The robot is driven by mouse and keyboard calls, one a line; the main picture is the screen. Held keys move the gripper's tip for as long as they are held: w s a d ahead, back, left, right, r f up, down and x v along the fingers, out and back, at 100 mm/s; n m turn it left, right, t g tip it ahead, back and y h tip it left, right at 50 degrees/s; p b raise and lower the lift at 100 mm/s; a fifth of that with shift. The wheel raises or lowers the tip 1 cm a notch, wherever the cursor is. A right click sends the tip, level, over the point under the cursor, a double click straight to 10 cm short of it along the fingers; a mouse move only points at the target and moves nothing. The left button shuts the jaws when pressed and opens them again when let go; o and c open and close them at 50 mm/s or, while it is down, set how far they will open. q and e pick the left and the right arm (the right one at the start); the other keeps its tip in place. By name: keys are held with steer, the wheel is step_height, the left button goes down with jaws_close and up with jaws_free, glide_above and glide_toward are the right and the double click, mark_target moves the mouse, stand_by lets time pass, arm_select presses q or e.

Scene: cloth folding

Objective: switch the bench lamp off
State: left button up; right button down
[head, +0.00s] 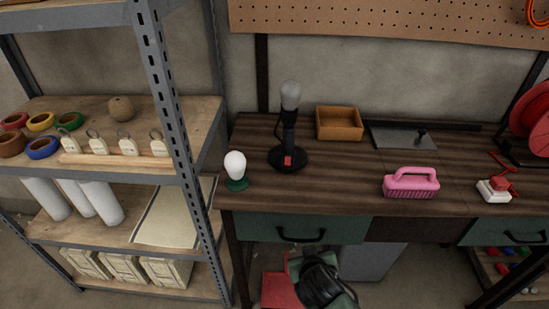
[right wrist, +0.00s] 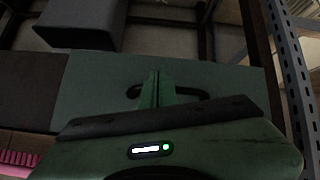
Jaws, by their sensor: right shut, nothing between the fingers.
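The bench lamp (head: 289,120) stands upright on the dark wooden bench in the head view. It has a black round base, a black stem and a grey bulb on top that shows no clear glow. A red switch (head: 288,161) sits on the front of its base; its position is too small to tell. My right gripper (right wrist: 155,75) shows in the right wrist view, its green fingers shut and empty in front of a green drawer (right wrist: 210,85) and its dark handle. It is apart from the lamp. My left gripper is not in view.
A white bulb on a green base (head: 236,180) stands left of the lamp. A wooden tray (head: 340,131), pink brush (head: 411,183) and red-topped device (head: 495,188) are to the right. A metal shelf upright (head: 170,110) rises at the left. Bench in front of the lamp is clear.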

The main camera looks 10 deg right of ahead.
steer(key=w+a+r+m+t+h, duration=0.1)
steer(key=w+r+t, duration=0.2)
steer(key=r, duration=0.7)
steer(key=w+a+r+m+t+h, duration=0.1)
steer(key=w+a+r+m+t, duration=0.1)
steer(key=w+r+t, duration=0.2)
steer(key=w+r, duration=0.3)
steer(key=r, duration=0.4)
steer(key=shift+w+a, duration=0.25)
steer(key=shift+a, duration=0.05)
steer(key=shift+r, duration=0.1)
